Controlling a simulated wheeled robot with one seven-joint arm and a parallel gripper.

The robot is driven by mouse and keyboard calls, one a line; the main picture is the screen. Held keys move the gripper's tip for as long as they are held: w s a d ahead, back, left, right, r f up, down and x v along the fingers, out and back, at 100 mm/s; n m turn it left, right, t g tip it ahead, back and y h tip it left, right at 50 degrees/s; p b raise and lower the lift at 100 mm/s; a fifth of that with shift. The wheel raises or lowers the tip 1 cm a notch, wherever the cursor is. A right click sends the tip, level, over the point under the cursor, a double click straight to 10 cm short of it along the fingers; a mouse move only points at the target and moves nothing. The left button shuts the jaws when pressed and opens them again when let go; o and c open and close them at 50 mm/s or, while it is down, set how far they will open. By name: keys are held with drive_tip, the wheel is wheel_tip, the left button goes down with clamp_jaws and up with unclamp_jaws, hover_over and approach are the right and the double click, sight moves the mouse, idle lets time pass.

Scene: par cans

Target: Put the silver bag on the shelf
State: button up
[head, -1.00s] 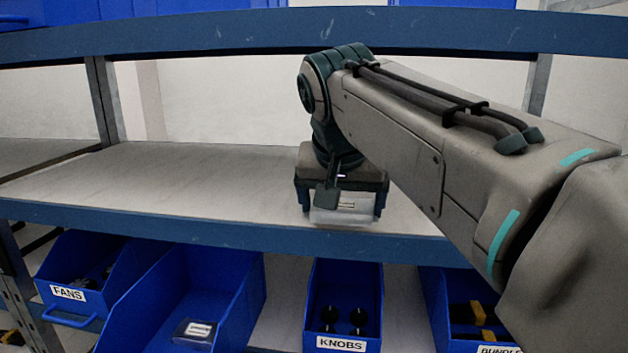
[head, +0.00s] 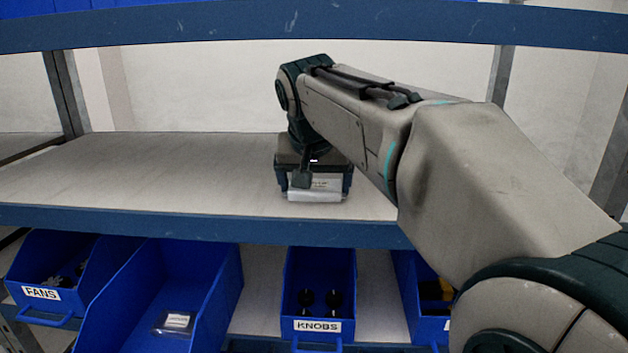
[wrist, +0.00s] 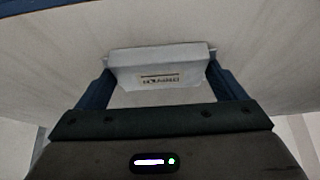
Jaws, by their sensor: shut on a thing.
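The silver bag (head: 316,190) is a small pale grey pouch with a printed label. My gripper (head: 314,186) is shut on it over the middle shelf board (head: 150,170), close to the board's front edge. In the wrist view the silver bag (wrist: 160,68) sits between the two blue fingers of my gripper (wrist: 160,85), its label facing the camera. The bag is at or just above the board; I cannot tell whether it touches. My wrist hides its upper part in the head view.
Below the board stand blue bins: FANS (head: 52,270), a wide one holding a small packet (head: 176,322), KNOBS (head: 318,290) and another partly hidden by my arm. A blue upper shelf beam (head: 200,25) runs above. The board left of my gripper is bare.

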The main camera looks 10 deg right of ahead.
drive_tip(key=shift+f, duration=0.2)
drive_tip(key=o, duration=0.7)
drive_tip(key=shift+r, duration=0.1)
drive_tip(key=shift+o, duration=0.2)
drive_tip(key=shift+r, duration=0.1)
drive_tip(key=shift+s+r, duration=0.1)
drive_tip(key=shift+r, duration=0.15)
drive_tip(key=v, duration=1.1)
drive_tip(key=shift+r, duration=0.25)
drive_tip(key=shift+s+a, duration=0.15)
